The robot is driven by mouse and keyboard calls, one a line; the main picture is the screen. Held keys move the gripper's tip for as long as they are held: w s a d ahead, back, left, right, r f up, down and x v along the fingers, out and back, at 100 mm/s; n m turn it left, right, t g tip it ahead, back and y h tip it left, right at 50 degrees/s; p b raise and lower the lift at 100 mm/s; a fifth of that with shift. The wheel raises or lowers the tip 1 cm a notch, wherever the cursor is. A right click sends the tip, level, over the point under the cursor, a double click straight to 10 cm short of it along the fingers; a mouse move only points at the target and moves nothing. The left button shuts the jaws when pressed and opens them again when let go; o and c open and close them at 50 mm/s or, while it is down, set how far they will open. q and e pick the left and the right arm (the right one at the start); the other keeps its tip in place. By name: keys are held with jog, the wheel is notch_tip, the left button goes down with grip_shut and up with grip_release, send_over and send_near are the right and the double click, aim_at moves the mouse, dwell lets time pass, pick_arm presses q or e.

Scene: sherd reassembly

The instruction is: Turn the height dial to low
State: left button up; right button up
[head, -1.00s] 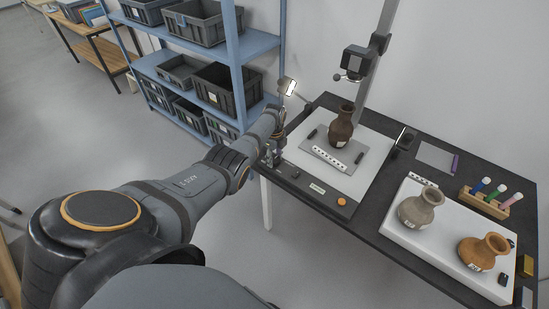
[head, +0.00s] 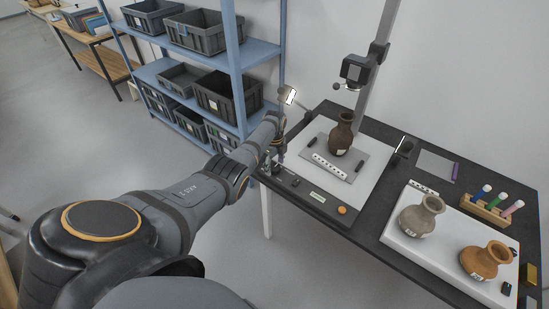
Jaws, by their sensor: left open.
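My left gripper (head: 271,164) is at the left front corner of the copy stand (head: 376,165), by the left end of its dark front control strip (head: 326,205). It is small and partly covered by my own arm; it is open, with nothing seen in it. The strip carries a small dark knob (head: 295,182), a pale label (head: 317,196) and an orange button (head: 342,210). I cannot read any dial marking, and the strip's left end is partly hidden by the gripper. I cannot tell whether the fingers touch a dial. My right gripper is out of view.
A dark brown vase (head: 341,134) stands on the copy stand behind a scale bar (head: 330,167). A camera (head: 356,70) hangs on the column above. A lamp (head: 289,95) is near my wrist. Grey (head: 417,217) and orange (head: 484,262) vases stand at right. Blue shelving (head: 262,52) is behind.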

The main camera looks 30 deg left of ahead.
aim_at(275, 167)
pick_arm(q)
notch_tip(275, 167, up, 11)
jog(key=shift+r, duration=0.2)
dwell(0.5)
